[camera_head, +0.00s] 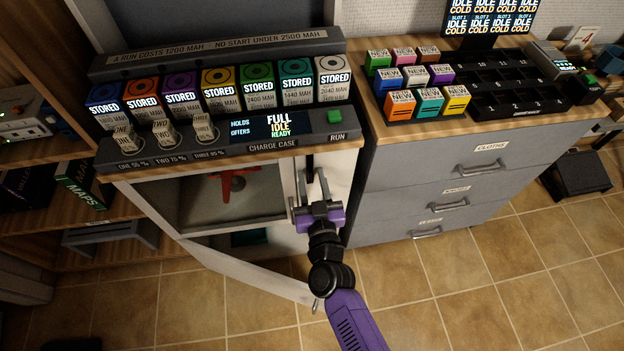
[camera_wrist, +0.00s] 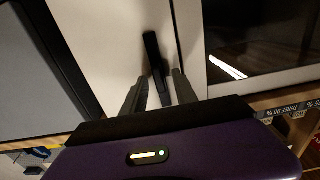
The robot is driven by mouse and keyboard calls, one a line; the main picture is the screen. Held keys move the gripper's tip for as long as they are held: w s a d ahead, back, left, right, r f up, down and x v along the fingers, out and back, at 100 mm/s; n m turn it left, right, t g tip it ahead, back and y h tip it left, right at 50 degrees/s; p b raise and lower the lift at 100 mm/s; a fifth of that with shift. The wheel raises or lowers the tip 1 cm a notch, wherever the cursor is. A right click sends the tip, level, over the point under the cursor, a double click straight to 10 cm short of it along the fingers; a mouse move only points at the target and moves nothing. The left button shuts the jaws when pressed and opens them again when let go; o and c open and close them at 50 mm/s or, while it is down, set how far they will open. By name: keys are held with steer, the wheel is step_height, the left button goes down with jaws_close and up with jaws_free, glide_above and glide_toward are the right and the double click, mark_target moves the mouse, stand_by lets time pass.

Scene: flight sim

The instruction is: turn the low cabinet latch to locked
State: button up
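The latch is a dark lever (camera_wrist: 152,50) on a pale cabinet panel in the wrist view; its end nearer my gripper reaches between the fingers. In the head view a dark bit of the latch (camera_head: 310,163) shows just beyond the fingertips, on the white front right of the low cabinet's opening. My gripper (camera_head: 311,182) points at this front. Its two fingers (camera_wrist: 159,82) stand apart, one on each side of the lever, with gaps visible. I cannot tell whether either finger touches it. Any locked or unlocked marking is not visible.
A white lower door (camera_head: 250,270) hangs open at floor level, left of my arm. A red object (camera_head: 232,183) shows inside the cabinet. The charge case (camera_head: 215,145) stands above. A grey drawer unit (camera_head: 470,180) is at the right; tiled floor (camera_head: 490,290) in front is clear.

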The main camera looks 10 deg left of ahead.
jaws_close()
stand_by(0.3)
steer(key=m, duration=0.3)
steer(key=shift+d+m, duration=0.15)
steer(key=shift+m, duration=0.25)
steer(key=m, duration=0.5)
steer(key=shift+f+m+b, duration=0.1)
steer(key=shift+m+b, duration=0.2)
steer(key=shift+b, duration=0.1)
steer(key=shift+d+f+m+b, duration=0.1)
steer(key=shift+m+b, duration=0.9)
steer(key=shift+m, duration=3.2)
